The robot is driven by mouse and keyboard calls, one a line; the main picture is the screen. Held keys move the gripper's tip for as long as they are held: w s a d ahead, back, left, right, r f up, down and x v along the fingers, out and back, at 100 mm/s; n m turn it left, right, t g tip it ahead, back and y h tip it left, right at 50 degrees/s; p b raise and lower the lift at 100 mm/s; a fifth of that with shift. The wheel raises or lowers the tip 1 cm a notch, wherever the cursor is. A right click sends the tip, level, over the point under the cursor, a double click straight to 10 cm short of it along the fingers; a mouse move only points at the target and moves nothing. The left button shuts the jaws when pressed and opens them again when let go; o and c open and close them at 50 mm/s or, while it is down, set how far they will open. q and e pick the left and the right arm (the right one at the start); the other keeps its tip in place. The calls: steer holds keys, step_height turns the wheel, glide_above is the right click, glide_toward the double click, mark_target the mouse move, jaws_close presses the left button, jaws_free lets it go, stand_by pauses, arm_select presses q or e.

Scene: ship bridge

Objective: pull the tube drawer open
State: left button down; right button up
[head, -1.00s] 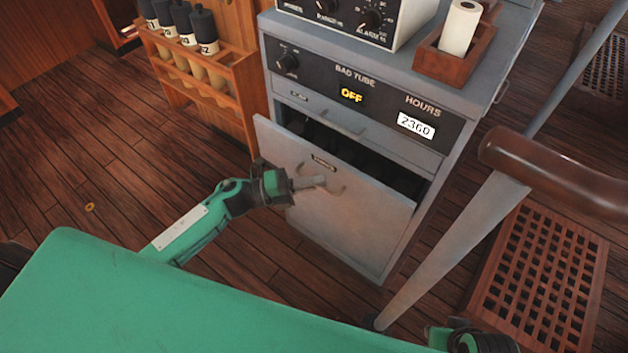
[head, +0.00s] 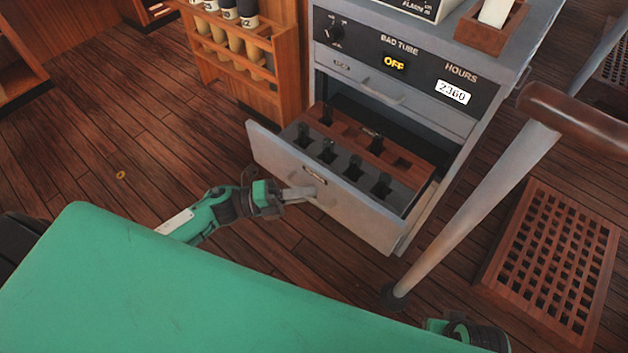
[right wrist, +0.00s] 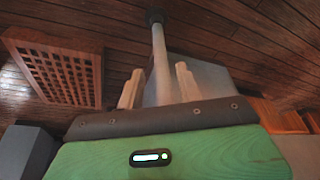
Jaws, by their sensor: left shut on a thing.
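The tube drawer (head: 368,222) is the lower grey drawer of the cabinet in the head view. It stands well out, with several dark slots and black-topped pieces in a brown and dark insert (head: 345,150). My left gripper (head: 303,193) is shut on the drawer handle (head: 318,180) on the front face; the fingers partly hide the handle. My right gripper (right wrist: 158,84) is empty, its two fingers apart in the right wrist view, with a grey post behind them.
The grey cabinet (head: 470,128) has a shut upper drawer above the open one. A wooden rack (head: 285,60) stands to its left. A grey post (head: 480,215) with a brown rail and a wooden floor grating (head: 555,262) are at right.

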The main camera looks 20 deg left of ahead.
arm_select(q)
steer(key=s, duration=0.1)
steer(key=s+a, duration=0.1)
steer(key=s, duration=0.1)
steer(key=shift+s+a+f, duration=0.1)
steer(key=shift+s+a, duration=0.05)
steer(key=shift+s, duration=0.15)
arm_select(e)
steer(key=shift+f, duration=0.95)
arm_select(q)
steer(key=c, duration=1.9)
jaws_free()
steer(key=shift+o, duration=0.5)
steer(key=shift+s, duration=0.15)
steer(key=shift+a, duration=0.15)
arm_select(e)
steer(key=shift+s+a+r, duration=0.15)
steer(key=shift+r, duration=0.05)
